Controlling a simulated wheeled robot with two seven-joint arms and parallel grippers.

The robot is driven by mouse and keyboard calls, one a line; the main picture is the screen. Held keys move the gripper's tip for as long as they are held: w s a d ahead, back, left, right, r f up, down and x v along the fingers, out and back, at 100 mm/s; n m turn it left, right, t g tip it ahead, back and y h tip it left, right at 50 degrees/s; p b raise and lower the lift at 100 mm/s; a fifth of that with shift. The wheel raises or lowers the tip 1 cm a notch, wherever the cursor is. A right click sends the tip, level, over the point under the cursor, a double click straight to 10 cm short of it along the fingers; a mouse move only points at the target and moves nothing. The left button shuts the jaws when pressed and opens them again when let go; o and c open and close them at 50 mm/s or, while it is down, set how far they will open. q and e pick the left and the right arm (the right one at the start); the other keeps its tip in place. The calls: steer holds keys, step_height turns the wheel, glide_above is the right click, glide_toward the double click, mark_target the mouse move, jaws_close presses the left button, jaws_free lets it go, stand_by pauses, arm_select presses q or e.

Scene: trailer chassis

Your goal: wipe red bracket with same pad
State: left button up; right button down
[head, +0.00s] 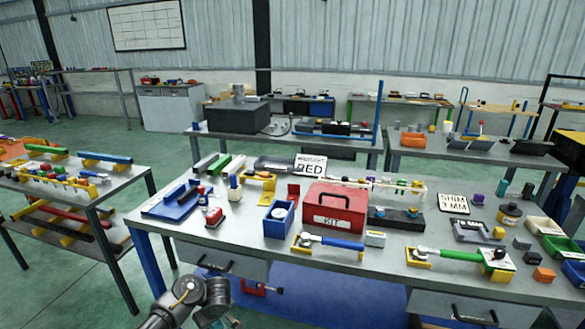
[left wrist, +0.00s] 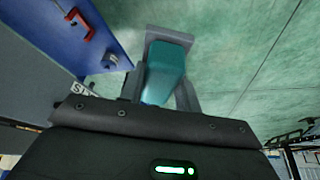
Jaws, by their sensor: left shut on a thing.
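My left gripper (left wrist: 161,88) is shut on a teal pad (left wrist: 167,62) in the left wrist view, with green floor behind it. In the head view my left arm comes in at the bottom, in front of the table, and its gripper (head: 222,318) is partly cut off by the frame edge. A red bracket-shaped piece (head: 254,288) is low under the table on a blue surface; a red C-shaped piece also shows in the left wrist view (left wrist: 80,22), apart from the pad. A small red upright piece (head: 293,193) stands on the table. My right gripper is not in view.
The grey table (head: 190,232) holds a red kit box (head: 335,217), a blue bin (head: 279,220), a blue tray (head: 170,202) and blue- and green-handled tools. A drawer front (head: 215,262) lies near my left arm. Green floor is open at left.

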arm_select(q)
steer(key=shift+s+d+r, duration=0.25)
steer(key=shift+d+r, duration=0.45)
steer(key=shift+r, duration=0.15)
steer(key=w+d+r+m+h, duration=0.1)
steer(key=w+r+m, duration=0.1)
steer(key=r, duration=0.3)
steer(key=w+d+r+m+t, duration=0.1)
steer(key=w+r+m, duration=0.15)
steer(key=r, duration=0.25)
steer(key=w+d+r+m+h, duration=0.1)
steer(key=r+m, duration=0.2)
steer(key=r, duration=0.3)
steer(key=s+d+r+m+h, duration=0.2)
steer(key=d+r+m, duration=0.25)
steer(key=r, duration=0.45)
steer(key=s+a+m+h, duration=0.1)
steer(key=s+a+m, duration=0.2)
steer(key=s, duration=0.7)
steer(key=s+a+m+g+h, duration=0.1)
steer(key=s+a+m, duration=0.2)
steer(key=s, duration=0.7)
steer(key=shift+s+a+m+h, duration=0.2)
steer(key=shift+m+h, duration=0.2)
steer(key=shift+m, duration=0.7)
steer(key=shift+f, duration=0.1)
